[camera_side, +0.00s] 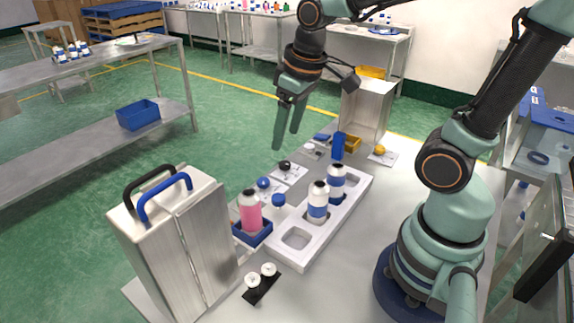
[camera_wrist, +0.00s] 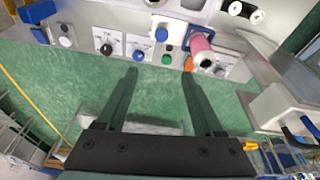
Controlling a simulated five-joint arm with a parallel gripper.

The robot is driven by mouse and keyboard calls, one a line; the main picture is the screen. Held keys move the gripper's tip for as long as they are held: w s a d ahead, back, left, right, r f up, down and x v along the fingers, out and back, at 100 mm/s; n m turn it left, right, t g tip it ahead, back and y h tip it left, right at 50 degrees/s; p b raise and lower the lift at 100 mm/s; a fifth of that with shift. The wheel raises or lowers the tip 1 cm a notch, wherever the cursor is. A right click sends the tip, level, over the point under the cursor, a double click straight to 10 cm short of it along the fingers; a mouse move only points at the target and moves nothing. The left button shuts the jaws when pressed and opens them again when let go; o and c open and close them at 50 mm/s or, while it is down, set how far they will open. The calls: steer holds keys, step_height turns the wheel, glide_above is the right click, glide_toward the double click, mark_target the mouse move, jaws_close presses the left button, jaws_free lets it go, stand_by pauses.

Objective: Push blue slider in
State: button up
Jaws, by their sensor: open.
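I cannot tell for certain which blue part is the slider. A small flat blue piece (camera_side: 322,136) lies at the far end of the row of control panels, near an upright blue block (camera_side: 337,146). A blue knob (camera_side: 263,183) stands nearer, and it also shows in the wrist view (camera_wrist: 138,55). A blue handle (camera_side: 165,196) arches over the metal box at front left. My gripper (camera_side: 284,138) is open and empty, pointing down beyond the panels' far edge and touching nothing. Its fingers show spread over green floor in the wrist view (camera_wrist: 165,85).
A white tray (camera_side: 297,238) holds two blue-and-white bottles. A pink bottle (camera_side: 250,212) stands in a blue holder. A black knob (camera_side: 284,166) and white knob (camera_side: 309,148) sit along the edge. The tall metal box (camera_side: 210,235) is an obstacle at front left.

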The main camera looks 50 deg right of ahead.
steer(key=n+g, duration=0.1)
steer(key=g, duration=0.1)
glide_above(279, 197)
step_height(279, 197, down, 4)
steer(key=shift+g, duration=0.4)
step_height(279, 197, down, 13)
steer(key=shift+s+f, duration=0.1)
steer(key=shift+f, duration=0.1)
jaws_close()
stand_by(1.2)
